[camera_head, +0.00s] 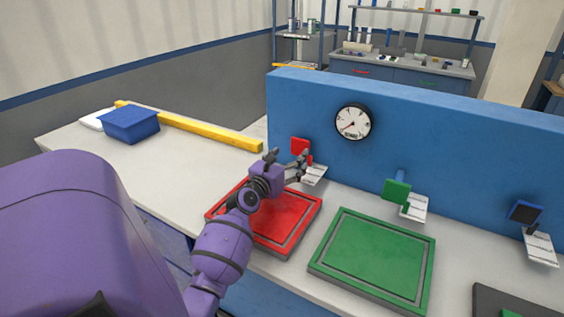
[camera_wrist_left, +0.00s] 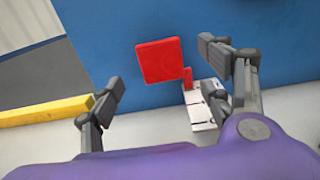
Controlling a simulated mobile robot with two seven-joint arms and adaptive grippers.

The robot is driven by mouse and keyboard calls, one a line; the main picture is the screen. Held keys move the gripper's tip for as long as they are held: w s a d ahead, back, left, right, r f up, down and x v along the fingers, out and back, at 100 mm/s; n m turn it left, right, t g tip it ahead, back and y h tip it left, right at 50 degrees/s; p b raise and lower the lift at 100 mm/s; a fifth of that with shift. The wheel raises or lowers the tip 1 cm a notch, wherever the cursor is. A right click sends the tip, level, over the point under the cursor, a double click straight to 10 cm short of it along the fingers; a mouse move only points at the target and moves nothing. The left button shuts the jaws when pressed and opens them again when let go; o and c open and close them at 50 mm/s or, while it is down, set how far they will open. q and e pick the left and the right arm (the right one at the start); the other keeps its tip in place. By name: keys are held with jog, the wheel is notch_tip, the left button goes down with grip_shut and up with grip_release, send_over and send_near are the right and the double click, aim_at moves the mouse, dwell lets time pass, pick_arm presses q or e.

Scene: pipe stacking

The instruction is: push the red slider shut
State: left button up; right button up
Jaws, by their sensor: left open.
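The red slider is a square red plate on a short stem, standing by the blue panel above a white base, in the head view (camera_head: 301,147). In the left wrist view the red slider (camera_wrist_left: 159,61) shows ahead, between the fingers. Its white base (camera_wrist_left: 202,112) is partly hidden by the right-hand finger. My left gripper (camera_head: 285,165) is open and empty above the far edge of the red tray. In the wrist view its fingers (camera_wrist_left: 165,88) are spread, with the plate beyond them; I see no clear contact. My right gripper is not in view.
The red tray (camera_head: 310,211) lies below my left gripper, with a green tray (camera_head: 371,255) to its right. A green slider (camera_head: 396,191) and a dark blue slider (camera_head: 523,212) stand along the blue panel (camera_head: 440,135). A yellow bar (camera_head: 205,131) and blue bin (camera_head: 130,125) lie left.

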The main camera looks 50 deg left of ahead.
pick_arm(q)
jog(key=v, duration=0.5)
jog(key=shift+w, duration=0.1)
dwell(0.3)
